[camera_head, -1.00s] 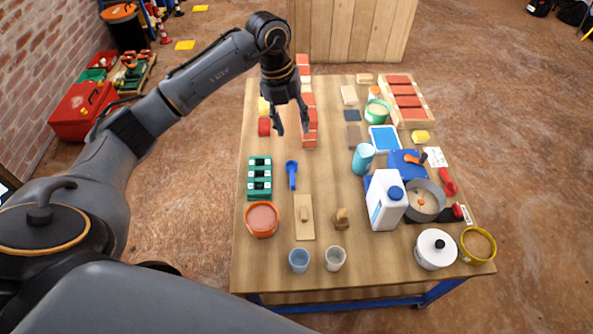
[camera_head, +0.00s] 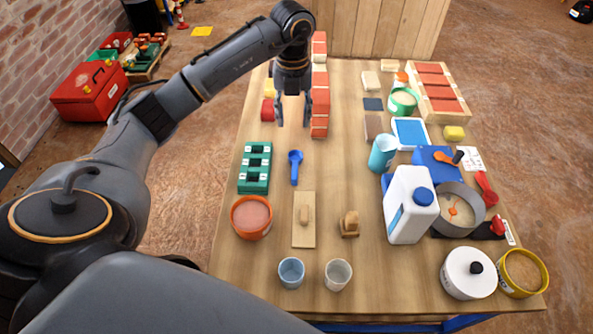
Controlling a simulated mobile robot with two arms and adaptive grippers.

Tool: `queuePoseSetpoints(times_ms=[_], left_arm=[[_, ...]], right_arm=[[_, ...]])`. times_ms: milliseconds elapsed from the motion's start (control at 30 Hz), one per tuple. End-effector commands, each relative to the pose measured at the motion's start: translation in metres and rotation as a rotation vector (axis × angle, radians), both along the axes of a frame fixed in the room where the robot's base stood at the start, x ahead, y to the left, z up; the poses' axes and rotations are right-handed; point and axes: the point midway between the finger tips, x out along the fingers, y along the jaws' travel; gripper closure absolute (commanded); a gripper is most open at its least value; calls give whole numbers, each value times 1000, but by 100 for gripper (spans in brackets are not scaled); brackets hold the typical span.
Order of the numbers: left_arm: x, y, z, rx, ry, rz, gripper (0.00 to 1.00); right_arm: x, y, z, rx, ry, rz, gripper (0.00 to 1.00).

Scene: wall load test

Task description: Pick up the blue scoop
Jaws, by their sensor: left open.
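The blue scoop (camera_head: 295,167) lies flat on the wooden table (camera_head: 346,185), with its round bowl at the far end and its handle toward me. My left gripper (camera_head: 293,121) is open and empty, its fingers pointing down. In the picture it is just beyond the scoop's bowl and appears above the table, apart from the scoop. My right gripper is not in the view.
A green rack (camera_head: 255,167) stands left of the scoop, and a red-brick stack (camera_head: 320,104) is close right of my gripper. An orange bowl (camera_head: 251,217) and a wooden float (camera_head: 304,231) lie nearer me. Bare tabletop is right of the scoop.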

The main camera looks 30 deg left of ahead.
Motion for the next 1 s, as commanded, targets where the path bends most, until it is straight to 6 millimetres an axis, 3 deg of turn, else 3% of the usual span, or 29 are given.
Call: queuePoseSetpoints(times_ms=[33,100,367,700,1000], left_arm=[[0,0,-29,0,0,0,57],[0,0,-41,0,-1,0,57],[0,0,-61,0,2,0,57],[-1,-1,-122,-2,3,0,57],[0,-1,-147,-2,1,-1,57]], right_arm=[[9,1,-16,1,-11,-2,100],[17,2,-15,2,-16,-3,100],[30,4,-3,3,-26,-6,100],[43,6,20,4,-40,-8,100],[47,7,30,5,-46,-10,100]])
